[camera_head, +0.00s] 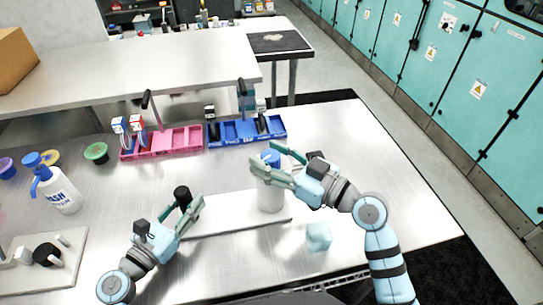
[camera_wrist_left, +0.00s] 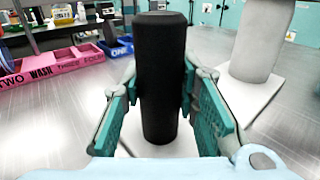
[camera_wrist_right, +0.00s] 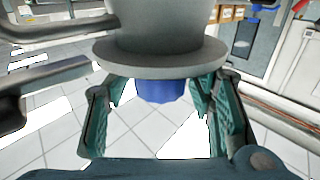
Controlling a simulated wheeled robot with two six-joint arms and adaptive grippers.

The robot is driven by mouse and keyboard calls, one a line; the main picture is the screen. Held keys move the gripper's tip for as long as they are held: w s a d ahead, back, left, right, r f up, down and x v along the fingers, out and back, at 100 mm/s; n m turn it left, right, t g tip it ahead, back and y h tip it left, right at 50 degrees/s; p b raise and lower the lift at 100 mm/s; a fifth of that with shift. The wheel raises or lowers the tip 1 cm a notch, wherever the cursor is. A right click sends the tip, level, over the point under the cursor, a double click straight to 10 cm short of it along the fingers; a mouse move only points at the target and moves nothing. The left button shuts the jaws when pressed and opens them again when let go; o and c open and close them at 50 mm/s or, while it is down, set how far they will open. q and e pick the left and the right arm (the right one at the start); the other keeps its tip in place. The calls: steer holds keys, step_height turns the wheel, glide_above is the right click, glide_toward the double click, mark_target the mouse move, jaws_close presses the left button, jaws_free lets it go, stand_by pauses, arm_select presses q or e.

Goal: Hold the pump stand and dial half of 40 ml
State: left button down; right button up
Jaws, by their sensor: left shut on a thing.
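The pump stand has a pale base plate (camera_head: 240,227), a black upright post (camera_head: 182,194) and a white cylinder (camera_head: 270,196) with a blue dial (camera_head: 270,157) on top. My left gripper (camera_head: 182,208) is shut on the black post, which stands upright between its fingers in the left wrist view (camera_wrist_left: 160,80). The white cylinder stands behind and right of the post there (camera_wrist_left: 258,40). My right gripper (camera_head: 272,162) is at the cylinder's top, fingers apart on either side of the dial. The blue dial also shows between these fingers in the right wrist view (camera_wrist_right: 161,90), below a grey flange (camera_wrist_right: 160,55).
A pink tray (camera_head: 163,142) and a blue tray (camera_head: 246,131) lie at the back. A white wash bottle (camera_head: 60,194) and small coloured pots stand left. A pale translucent cube (camera_head: 319,236) lies right of the base plate. The table's right side is clear.

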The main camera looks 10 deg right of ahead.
mark_target(277, 163)
steer(key=c, duration=0.9)
steer(key=shift+m+t+h, duration=1.4)
steer(key=shift+m+h, duration=0.2)
steer(key=shift+h, duration=0.5)
steer(key=o, duration=1.2)
steer(key=v, duration=0.7)
steer(key=shift+s+d, duration=0.15)
steer(key=shift+s, duration=0.1)
